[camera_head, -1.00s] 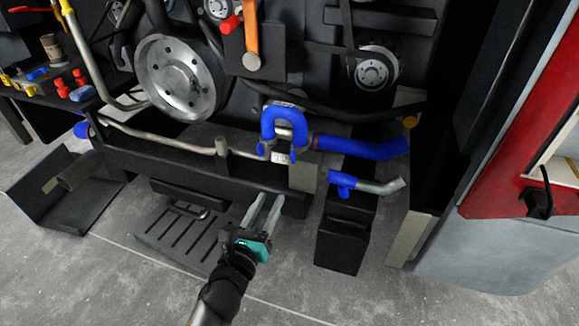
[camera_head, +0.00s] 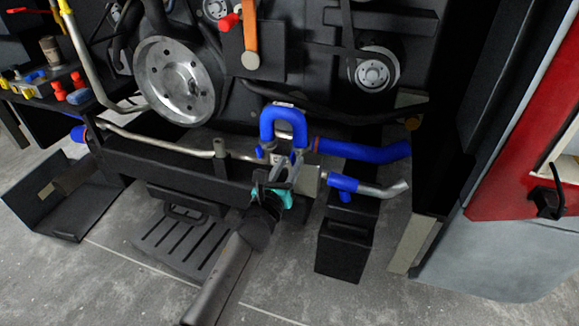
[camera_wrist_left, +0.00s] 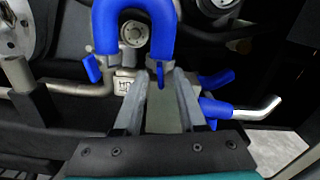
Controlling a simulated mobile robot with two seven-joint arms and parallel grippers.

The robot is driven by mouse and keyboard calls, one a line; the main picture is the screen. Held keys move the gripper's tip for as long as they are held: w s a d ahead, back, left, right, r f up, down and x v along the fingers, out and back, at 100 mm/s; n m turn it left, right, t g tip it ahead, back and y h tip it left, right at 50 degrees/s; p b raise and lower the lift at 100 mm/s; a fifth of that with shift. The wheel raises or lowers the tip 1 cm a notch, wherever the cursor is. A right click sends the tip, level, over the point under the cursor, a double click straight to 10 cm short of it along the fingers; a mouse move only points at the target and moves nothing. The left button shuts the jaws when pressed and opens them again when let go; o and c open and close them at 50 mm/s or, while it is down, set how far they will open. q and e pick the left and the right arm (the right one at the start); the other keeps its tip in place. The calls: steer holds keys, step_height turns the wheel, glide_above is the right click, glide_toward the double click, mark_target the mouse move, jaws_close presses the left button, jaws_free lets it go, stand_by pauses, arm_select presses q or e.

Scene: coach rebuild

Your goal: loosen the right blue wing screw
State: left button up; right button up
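My left gripper (camera_head: 286,166) is open, its two fingers pointing at the fitting under the blue U-shaped hose (camera_head: 283,118). In the left wrist view the fingertips (camera_wrist_left: 160,76) stand on either side of the right blue wing screw (camera_wrist_left: 169,76), a small blue tab below the hose's right leg. I cannot tell whether the fingers touch it. In the head view the fingers largely cover that screw. The left blue wing screw (camera_wrist_left: 92,68) sits to the left, outside the fingers; it also shows in the head view (camera_head: 260,153). My right gripper is not in view.
A blue hose (camera_head: 360,149) and a lower blue hose with a silver end (camera_head: 343,182) lie to the right of the gripper. A metal pipe (camera_head: 160,140) runs to the left. A black box (camera_head: 344,250) and slotted black tray (camera_head: 180,242) are below.

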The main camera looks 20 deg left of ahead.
arm_select(q)
steer(key=shift+w, duration=0.35)
jaws_close()
stand_by(0.5)
